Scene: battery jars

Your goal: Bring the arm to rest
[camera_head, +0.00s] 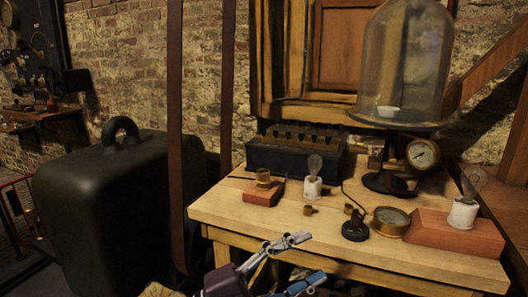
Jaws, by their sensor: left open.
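My left gripper (305,261) is at the bottom middle of the head view, in front of the table's front edge. Its dark purple body is partly cut off by the lower frame edge. Its two fingers, one grey and one bluish, are apart, and I see nothing between them. My right gripper is not in view.
The wooden table (400,262) carries a black battery box (280,158), a wooden block with a brass part (263,190), a bulb on a white socket (313,180), a glass bell jar (405,60), a brass gauge (390,221) and a red-brown bulb base (430,230). A large dark case (115,215) stands left.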

